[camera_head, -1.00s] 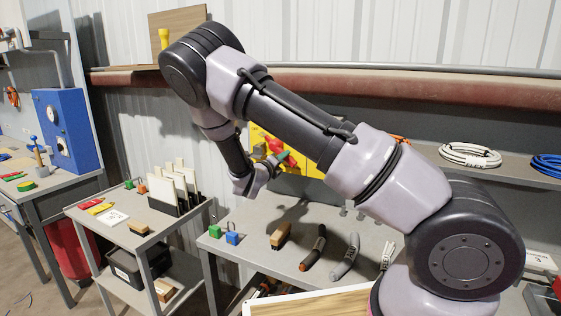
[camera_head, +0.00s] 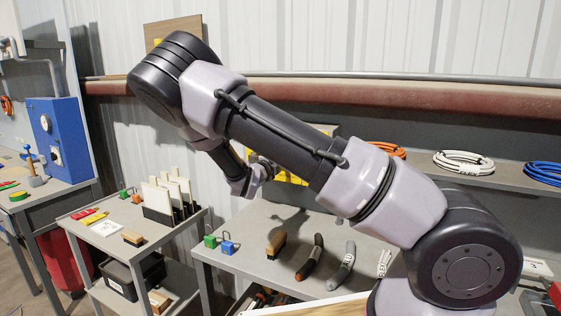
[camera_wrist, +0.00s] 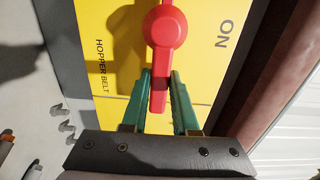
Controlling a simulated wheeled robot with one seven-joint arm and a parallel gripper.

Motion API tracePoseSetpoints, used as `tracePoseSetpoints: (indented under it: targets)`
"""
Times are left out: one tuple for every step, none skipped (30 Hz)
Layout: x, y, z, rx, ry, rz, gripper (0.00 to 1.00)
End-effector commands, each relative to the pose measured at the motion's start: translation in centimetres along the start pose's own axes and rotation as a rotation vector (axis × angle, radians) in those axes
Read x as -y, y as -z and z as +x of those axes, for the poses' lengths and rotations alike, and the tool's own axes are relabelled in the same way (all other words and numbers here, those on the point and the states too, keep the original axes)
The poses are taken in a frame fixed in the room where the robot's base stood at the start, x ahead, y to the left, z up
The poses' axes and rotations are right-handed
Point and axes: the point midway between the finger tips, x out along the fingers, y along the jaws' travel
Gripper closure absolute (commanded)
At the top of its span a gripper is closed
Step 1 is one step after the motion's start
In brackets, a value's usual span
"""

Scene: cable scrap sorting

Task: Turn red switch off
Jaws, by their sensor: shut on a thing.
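The red switch (camera_wrist: 163,26) is a round knob with a straight lever, mounted on a yellow panel (camera_wrist: 118,80) in the wrist view. In the head view my gripper (camera_head: 262,172) is at the yellow panel (camera_head: 290,178) on the wall side of the bench; my arm hides most of the panel and the switch.
A side cart (camera_head: 85,240) stands left. A shelf (camera_head: 420,157) with coiled cables runs along the wall.

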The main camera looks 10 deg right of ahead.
Motion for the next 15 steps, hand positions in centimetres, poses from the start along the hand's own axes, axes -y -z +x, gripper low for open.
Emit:
tracePoseSetpoints:
  targets:
    - [0.03,-0.11,-0.05,0.003,0.0,-0.006,1.0]
    - [0.03,-0.12,-0.05,0.003,0.0,-0.007,1.0]
    - [0.04,-0.12,-0.05,0.003,0.0,-0.009,1.0]
    - [0.04,-0.12,-0.05,0.003,0.0,-0.01,1.0]
    - [0.04,-0.12,-0.05,0.003,0.0,-0.01,1.0]
    - [0.05,-0.12,-0.05,0.003,0.0,-0.01,1.0]
    - [0.05,-0.12,-0.05,0.003,0.0,-0.01,1.0]
    - [0.05,-0.13,-0.05,0.003,0.0,-0.01,1.0]
    - [0.06,-0.13,-0.04,0.003,0.0,-0.01,1.0]
    - [0.06,-0.13,-0.05,0.003,0.0,-0.01,1.0]
    - [0.06,-0.13,-0.04,0.003,0.0,-0.01,1.0]
    - [0.06,-0.13,-0.04,0.003,0.0,-0.01,1.0]
    - [0.06,-0.13,-0.04,0.003,0.0,-0.01,0.69]
    - [0.07,-0.13,-0.04,0.003,0.0,-0.01,0.57]
    - [0.06,-0.12,-0.04,0.003,0.0,-0.009,0.43]
